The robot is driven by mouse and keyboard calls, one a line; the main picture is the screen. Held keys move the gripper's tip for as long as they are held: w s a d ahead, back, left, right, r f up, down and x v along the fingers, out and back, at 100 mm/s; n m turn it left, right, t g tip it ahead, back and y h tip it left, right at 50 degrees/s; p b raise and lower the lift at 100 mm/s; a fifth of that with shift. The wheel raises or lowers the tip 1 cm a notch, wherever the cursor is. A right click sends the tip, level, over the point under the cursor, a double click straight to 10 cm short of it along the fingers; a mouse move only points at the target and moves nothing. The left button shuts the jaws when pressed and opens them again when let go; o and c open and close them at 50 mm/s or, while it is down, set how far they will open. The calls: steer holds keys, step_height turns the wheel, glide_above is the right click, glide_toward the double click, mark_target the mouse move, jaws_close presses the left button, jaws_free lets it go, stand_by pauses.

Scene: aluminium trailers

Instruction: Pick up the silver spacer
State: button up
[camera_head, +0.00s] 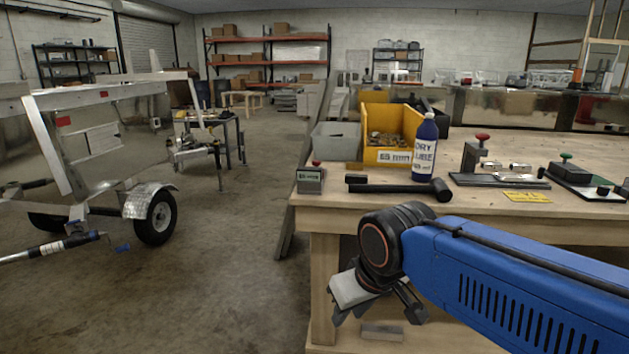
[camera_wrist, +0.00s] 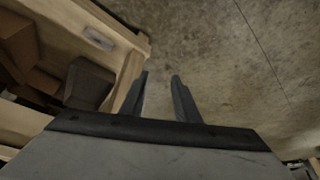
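Small silver pieces (camera_head: 489,166) and (camera_head: 519,166) lie on the workbench top, beside the jig with the red knob; they look like short cylinders, too small to tell which is the silver spacer. A grey-silver flat block (camera_head: 382,332) lies on the bench's lower shelf; a similar pale piece shows in the wrist view (camera_wrist: 98,40). My gripper (camera_wrist: 159,77) is open and empty, with bare floor showing between its fingers. In the head view it hangs low at the bench's front left corner, below the top and apart from the silver pieces.
The workbench (camera_head: 340,208) carries a yellow bin (camera_head: 388,130), grey bin (camera_head: 336,141), blue bottle (camera_head: 426,148), black mallet (camera_head: 398,186), red-knobbed jig (camera_head: 480,151) and green-knobbed jig (camera_head: 580,176). A trailer (camera_head: 90,130) stands at left. The floor between is clear.

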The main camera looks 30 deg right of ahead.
steer(key=w+d+r+m+h, duration=0.1)
steer(key=w+d+r+m, duration=0.2)
steer(key=w+r, duration=1.55)
steer(key=m+g+h, duration=0.1)
steer(key=m, duration=0.3)
glide_toward(314, 175)
steer(key=w+f, duration=0.1)
steer(key=f, duration=0.1)
steer(key=shift+w+d+f, duration=0.25)
steer(key=shift+w, duration=0.1)
steer(key=x, duration=0.2)
steer(key=s+x, duration=0.1)
steer(key=x, duration=0.1)
steer(key=shift+f, duration=0.25)
steer(key=shift+w+d+f+h, duration=0.1)
steer(key=shift+w+f+h, duration=0.2)
steer(key=shift+f, duration=0.25)
steer(key=shift+c, duration=0.6)
jaws_close()
